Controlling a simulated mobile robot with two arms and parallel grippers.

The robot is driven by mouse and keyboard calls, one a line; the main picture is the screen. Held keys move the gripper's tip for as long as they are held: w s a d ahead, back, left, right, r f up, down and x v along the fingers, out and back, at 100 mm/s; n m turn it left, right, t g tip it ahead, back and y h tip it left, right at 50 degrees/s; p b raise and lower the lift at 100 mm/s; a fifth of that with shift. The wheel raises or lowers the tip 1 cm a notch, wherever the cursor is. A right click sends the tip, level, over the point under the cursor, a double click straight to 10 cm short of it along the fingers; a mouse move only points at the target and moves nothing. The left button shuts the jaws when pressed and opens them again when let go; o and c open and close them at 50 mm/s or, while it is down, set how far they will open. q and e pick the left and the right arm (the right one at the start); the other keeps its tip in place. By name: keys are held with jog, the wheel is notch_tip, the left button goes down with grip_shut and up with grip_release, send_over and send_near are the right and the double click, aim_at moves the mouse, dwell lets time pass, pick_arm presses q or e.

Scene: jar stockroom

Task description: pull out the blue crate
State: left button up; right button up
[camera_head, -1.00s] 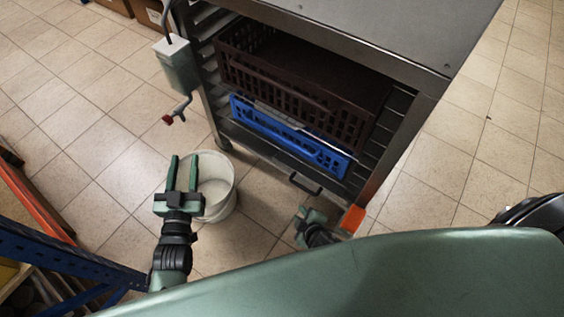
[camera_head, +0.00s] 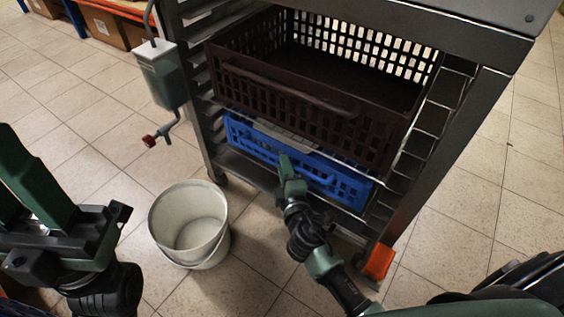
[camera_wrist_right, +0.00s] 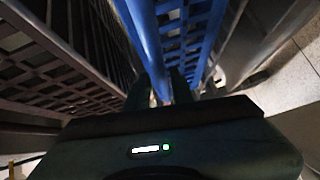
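The blue crate (camera_head: 335,182) sits low in the metal rack, below a dark brown crate. Its front faces me, and it looks still inside the rack. My right gripper (camera_head: 287,163) is at the middle of its front rim. In the right wrist view, the blue crate (camera_wrist_right: 196,42) has its rim running down to between the fingers of my right gripper (camera_wrist_right: 160,92). I cannot tell whether they are closed on it. My left gripper (camera_head: 14,165) is at the left edge, open and empty, apart from the crates.
The brown crate (camera_head: 300,100) is directly above the blue one. A white bucket (camera_head: 190,225) stands on the floor left of my right arm. A green box with a crank (camera_head: 162,75) hangs on the rack's left side. An orange piece (camera_head: 379,262) is at the rack's lower right.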

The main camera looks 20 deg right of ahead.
jog(key=shift+w+d+f, duration=0.15)
jog(key=shift+w, duration=0.75)
jog(key=shift+w+d+f, duration=0.1)
jog(key=shift+w, duration=0.75)
jog(key=shift+c, duration=0.3)
grip_shut()
jog(key=shift+s+f, duration=0.1)
